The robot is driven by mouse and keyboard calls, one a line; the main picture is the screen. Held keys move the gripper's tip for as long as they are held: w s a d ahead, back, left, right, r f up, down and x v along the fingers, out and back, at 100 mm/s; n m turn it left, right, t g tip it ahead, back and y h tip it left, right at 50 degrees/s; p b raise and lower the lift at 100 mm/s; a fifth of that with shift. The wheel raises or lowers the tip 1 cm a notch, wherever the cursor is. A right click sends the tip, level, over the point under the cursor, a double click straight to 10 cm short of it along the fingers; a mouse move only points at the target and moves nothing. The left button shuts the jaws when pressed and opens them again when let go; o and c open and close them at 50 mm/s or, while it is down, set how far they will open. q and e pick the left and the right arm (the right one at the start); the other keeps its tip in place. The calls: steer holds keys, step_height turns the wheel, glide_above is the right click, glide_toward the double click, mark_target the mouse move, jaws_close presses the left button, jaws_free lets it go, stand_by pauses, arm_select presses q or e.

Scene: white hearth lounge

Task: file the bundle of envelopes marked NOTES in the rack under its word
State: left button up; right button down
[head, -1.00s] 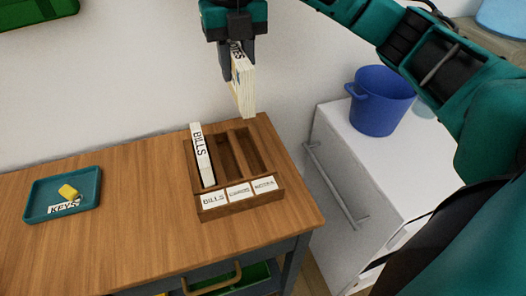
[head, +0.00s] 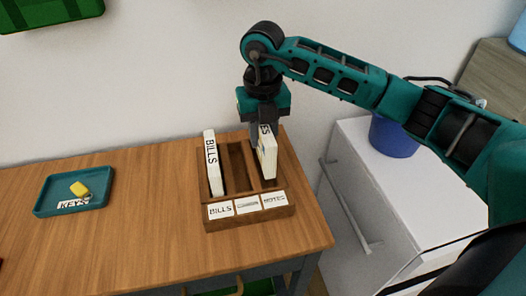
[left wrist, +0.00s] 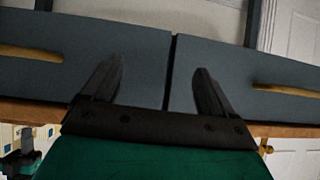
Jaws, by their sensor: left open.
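The wooden rack (head: 248,216) stands on the table with three slots and front labels: BILLS (head: 221,210), a middle one too small to read, and NOTES (head: 275,199). A BILLS bundle (head: 213,165) stands in the left slot; the middle slot is empty. The cream NOTES bundle (head: 268,157), its word partly hidden, is upright at the right slot, behind the NOTES label. My right gripper (head: 262,140) is above it, with its fingers shut on its upper part. Whether the bundle touches the slot floor cannot be told. My left gripper (left wrist: 160,68) is open and empty in the left wrist view.
A teal tray (head: 43,208) with a KEYS label and a yellow item (head: 79,189) lies at the table's left. A white cabinet (head: 360,165) with a blue bucket (head: 393,137) stands right of the table. Grey drawer fronts (left wrist: 125,60) face my left gripper.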

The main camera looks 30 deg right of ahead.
steer(key=shift+f, duration=2.7)
steer(key=shift+f+b, duration=0.2)
steer(key=shift+b, duration=0.1)
steer(key=c, duration=0.8)
jaws_free()
steer(key=shift+c, duration=0.2)
steer(key=shift+r, duration=0.55)
step_height(320, 180, up, 11)
steer(key=shift+r+p, duration=0.2)
steer(key=shift+p, duration=0.15)
